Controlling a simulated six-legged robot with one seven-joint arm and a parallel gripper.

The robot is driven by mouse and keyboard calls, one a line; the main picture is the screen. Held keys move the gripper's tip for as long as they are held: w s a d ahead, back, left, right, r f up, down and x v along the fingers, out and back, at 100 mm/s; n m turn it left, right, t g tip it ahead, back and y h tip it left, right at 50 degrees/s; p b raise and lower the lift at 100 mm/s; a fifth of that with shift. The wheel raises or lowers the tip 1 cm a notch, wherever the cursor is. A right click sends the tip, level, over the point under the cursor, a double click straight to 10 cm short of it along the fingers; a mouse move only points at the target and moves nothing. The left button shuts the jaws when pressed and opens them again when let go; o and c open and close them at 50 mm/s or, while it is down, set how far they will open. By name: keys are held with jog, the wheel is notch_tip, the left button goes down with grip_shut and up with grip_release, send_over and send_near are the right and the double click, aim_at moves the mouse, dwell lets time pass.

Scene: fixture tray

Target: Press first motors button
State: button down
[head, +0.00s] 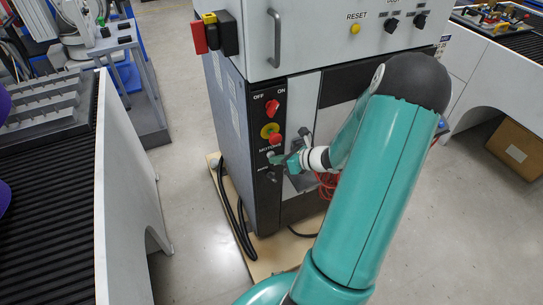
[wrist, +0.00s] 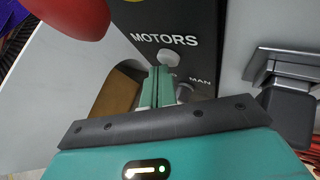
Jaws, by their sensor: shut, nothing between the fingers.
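The control panel (head: 266,192) is the dark front strip of the cabinet, with a white MOTORS label. Directly below that label, a pale round button (wrist: 168,56) shows in the wrist view. My gripper (wrist: 160,71) is shut and empty, its teal fingers pointing at the panel. The fingertips are just below the pale button in the wrist view; I cannot tell whether they touch it. In the head view my gripper (head: 277,159) is at the panel beside the MOTORS label. Part of the panel behind the fingers is hidden.
A grey knob (wrist: 185,88) is by the MAN label, close right of the fingers. A red emergency stop (head: 276,139) on a yellow disc and a red switch (head: 272,106) are above. A grey latch handle (wrist: 283,62) juts out right. Red cables hang near my wrist.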

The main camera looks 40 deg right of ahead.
jog(key=shift+w, duration=0.25)
jog(key=shift+s, duration=0.15)
dwell(0.4)
jog(key=shift+s+a, duration=0.2)
jog(key=shift+s, duration=0.5)
jog(key=s, duration=0.2)
jog(key=s+a, duration=0.1)
jog(key=s, duration=0.1)
jog(key=shift+s+a, duration=0.2)
jog(key=shift+s, duration=0.2)
dwell(0.5)
